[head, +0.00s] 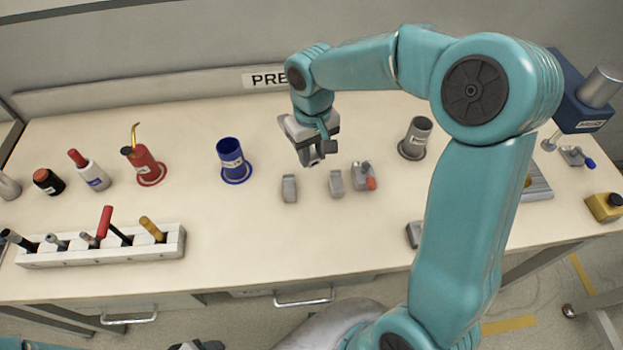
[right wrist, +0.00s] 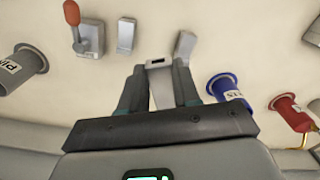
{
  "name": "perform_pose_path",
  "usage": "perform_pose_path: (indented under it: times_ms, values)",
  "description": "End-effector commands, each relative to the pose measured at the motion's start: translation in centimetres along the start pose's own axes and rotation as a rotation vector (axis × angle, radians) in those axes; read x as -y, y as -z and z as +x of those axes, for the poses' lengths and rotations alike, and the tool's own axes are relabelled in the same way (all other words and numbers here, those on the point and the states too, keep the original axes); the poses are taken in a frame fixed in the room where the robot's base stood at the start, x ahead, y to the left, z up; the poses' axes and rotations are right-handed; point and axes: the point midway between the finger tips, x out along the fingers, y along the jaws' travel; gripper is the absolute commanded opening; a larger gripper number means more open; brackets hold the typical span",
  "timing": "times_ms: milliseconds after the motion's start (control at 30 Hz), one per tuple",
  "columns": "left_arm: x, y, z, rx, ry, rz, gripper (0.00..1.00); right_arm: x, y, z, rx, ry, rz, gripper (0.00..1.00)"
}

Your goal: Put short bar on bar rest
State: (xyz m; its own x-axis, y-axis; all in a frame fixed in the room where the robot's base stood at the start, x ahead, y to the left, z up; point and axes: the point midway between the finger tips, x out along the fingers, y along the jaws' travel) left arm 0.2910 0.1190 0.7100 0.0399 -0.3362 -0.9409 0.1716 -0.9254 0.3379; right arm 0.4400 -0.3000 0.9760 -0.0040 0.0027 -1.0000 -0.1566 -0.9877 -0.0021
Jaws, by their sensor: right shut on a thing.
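My right gripper (head: 312,160) hangs above the table in the head view, near two grey blocks. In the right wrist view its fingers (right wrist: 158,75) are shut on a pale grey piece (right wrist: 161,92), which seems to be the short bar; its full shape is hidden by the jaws. The two small upright blocks, left (head: 289,188) and right (head: 336,184), stand apart on the table and look like the bar rest. In the right wrist view they show just beyond the fingertips (right wrist: 126,36) (right wrist: 185,45). The held piece is apart from both blocks. My left gripper is not clearly in view.
A grey clamp with a red-orange handle (head: 365,178) stands right of the blocks. A blue cup (head: 232,160) is to the left, a grey cup (head: 415,139) to the right. A white tool rack (head: 100,250) is front left. The table in front of the blocks is clear.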

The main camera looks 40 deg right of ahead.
Motion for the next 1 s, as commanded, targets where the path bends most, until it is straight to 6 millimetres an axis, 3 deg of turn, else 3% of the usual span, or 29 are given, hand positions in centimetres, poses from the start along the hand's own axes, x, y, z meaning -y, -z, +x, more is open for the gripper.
perform_pose_path:
  times_ms: [100,300,467,700,1000]
  values:
    - [0.0,0.0,0.0,0.0,0.0,0.0,0.63,0.0,-0.2,3.6,0.006,-0.001,-0.001,0.0]
    - [0.0,0.0,-0.1,0.0,0.0,0.0,0.63,0.0,-0.1,8.2,0.003,0.001,0.001,0.0]
    - [0.0,0.0,-0.1,0.0,0.0,0.0,0.63,-0.1,0.1,9.6,0.0,0.0,0.0,0.0]
    - [0.0,0.0,-0.1,0.0,0.0,0.0,0.63,-0.1,0.2,13.3,0.001,0.0,0.001,0.0]
    - [0.0,0.0,-0.1,0.0,0.0,0.0,0.63,-0.2,0.3,13.7,-0.002,0.0,0.0,0.0]
